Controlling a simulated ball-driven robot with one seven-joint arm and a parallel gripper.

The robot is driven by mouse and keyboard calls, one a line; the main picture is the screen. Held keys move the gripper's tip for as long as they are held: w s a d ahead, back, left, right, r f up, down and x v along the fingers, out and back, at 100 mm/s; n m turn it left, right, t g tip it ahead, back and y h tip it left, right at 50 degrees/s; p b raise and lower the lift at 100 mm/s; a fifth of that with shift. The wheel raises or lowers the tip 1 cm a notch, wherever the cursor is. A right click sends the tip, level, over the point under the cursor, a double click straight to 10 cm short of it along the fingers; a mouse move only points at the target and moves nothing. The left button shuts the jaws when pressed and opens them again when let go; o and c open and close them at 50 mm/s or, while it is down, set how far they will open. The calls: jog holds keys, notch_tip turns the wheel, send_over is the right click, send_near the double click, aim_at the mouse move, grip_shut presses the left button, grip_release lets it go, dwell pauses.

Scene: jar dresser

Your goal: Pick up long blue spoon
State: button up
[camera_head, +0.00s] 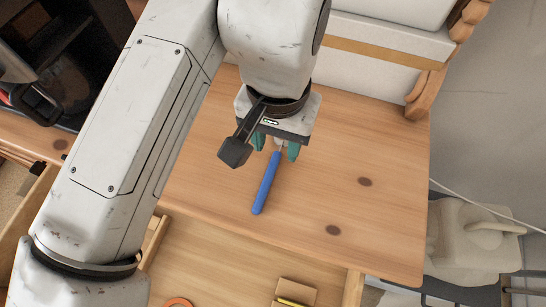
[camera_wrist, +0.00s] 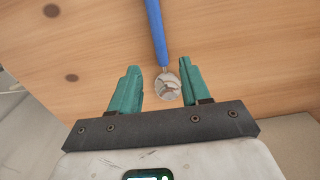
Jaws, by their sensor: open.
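The long blue spoon (camera_head: 265,183) lies on the wooden dresser top, its blue handle reaching toward the front edge. In the wrist view its blue handle (camera_wrist: 155,30) runs up out of the frame and its round metal bowl (camera_wrist: 167,87) is nearest me. My gripper (camera_head: 275,150) is over the bowl end, which it partly hides in the head view. Its two teal fingers (camera_wrist: 160,80) are open, one on each side of the bowl, with gaps between them and the metal. I cannot tell the exact height of the fingertips above the wood.
The dresser top (camera_head: 370,150) is clear to the right of the spoon. A white box-like piece with a gold band (camera_head: 380,55) stands behind. An open drawer (camera_head: 225,260) below the front edge holds a few small items. A dark object (camera_head: 60,60) is at upper left.

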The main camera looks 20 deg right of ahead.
aim_at(275, 159)
jog(key=shift+w+a+f+p, duration=0.15)
jog(key=shift+f+p, duration=0.25)
jog(key=shift+f, duration=1.7)
grip_shut()
